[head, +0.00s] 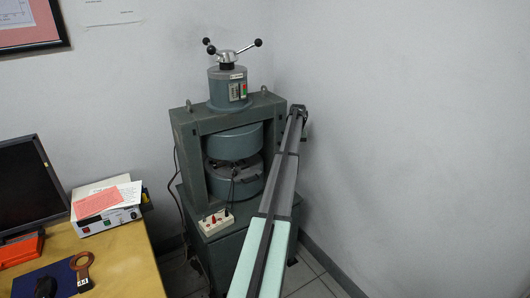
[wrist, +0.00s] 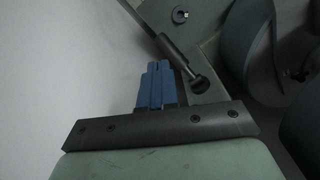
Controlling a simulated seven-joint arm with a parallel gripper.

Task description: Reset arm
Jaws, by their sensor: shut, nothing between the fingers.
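My gripper shows in the wrist view (wrist: 159,68) as two blue fingers, shut together with nothing between them. They point up the picture, beside the grey-green frame of the magnet (wrist: 212,60). Whether they touch it I cannot tell. In the head view my arm runs up from the bottom to the right side of the magnet (head: 187,150). The gripper's fingers cannot be made out there. The magnet has an upper drum (head: 234,143) and a lower drum (head: 226,186) with a narrow gap between them.
A dark rod with a round knob (wrist: 180,62) lies close right of the fingers. A wooden desk (head: 132,262) at left carries a monitor (head: 28,185) and an instrument box (head: 108,222). A small white switch box (head: 216,222) sits before the magnet. Bare wall (head: 420,120) fills the right.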

